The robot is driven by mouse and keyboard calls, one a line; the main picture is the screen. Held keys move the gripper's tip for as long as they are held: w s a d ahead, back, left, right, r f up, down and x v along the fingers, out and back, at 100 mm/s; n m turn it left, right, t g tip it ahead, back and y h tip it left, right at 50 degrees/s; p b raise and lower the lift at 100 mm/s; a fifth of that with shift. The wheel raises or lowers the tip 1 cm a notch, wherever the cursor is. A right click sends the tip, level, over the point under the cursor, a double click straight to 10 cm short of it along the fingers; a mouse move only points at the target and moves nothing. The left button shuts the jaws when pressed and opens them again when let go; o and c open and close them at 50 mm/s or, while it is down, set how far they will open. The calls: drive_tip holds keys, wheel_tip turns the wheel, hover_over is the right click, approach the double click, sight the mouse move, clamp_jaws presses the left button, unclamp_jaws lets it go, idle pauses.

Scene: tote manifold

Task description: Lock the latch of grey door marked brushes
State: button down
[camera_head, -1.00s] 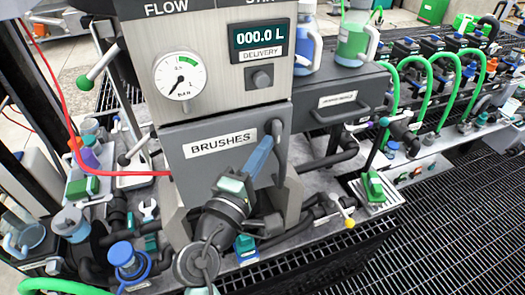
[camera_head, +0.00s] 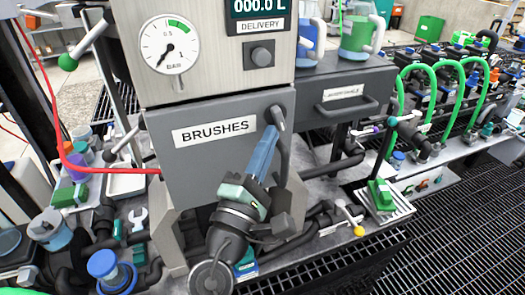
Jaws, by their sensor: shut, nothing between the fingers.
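The grey door (camera_head: 210,165) marked BRUSHES is on the front of the cabinet, below the gauge panel. It looks closed against the cabinet. A dark grey curved handle or latch (camera_head: 284,150) runs down its right edge, with a round pivot at its top. My gripper (camera_head: 271,133) is in front of the door's right side, its blue fingers pointing up at the latch. The fingers are shut and hold nothing. The fingertips are close to the upper part of the latch; I cannot tell whether they touch it. My gripper and wrist hide the door's lower right part.
The pressure gauge (camera_head: 169,46) and a knob (camera_head: 261,56) sit above the door. A grey drawer (camera_head: 343,95) with a handle is to the right. A red hose (camera_head: 105,170) runs at the left. Pipes, bottles and a green-based lever (camera_head: 381,196) crowd the bench.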

drive_tip(key=n+t+b, duration=0.1)
drive_tip(key=b, duration=0.1)
drive_tip(key=n+t+y+b, duration=0.1)
drive_tip(key=n+b, duration=0.1)
drive_tip(key=b, duration=0.1)
drive_tip(key=d+f+n+t+b, duration=0.1)
drive_tip(key=n+b, duration=0.1)
drive_tip(key=shift+w+d+y+b, duration=0.1)
drive_tip(key=shift+w+y+b, duration=0.05)
drive_tip(key=shift+y+b, duration=0.2)
drive_tip(key=shift+d+n+t+y+b, duration=0.15)
drive_tip(key=shift+n+t+y+b, duration=0.65)
drive_tip(key=shift+n, duration=0.2)
drive_tip(key=shift+w+d+b, duration=0.1)
drive_tip(key=shift+d+b, duration=0.15)
drive_tip(key=shift+b, duration=0.4)
idle(0.5)
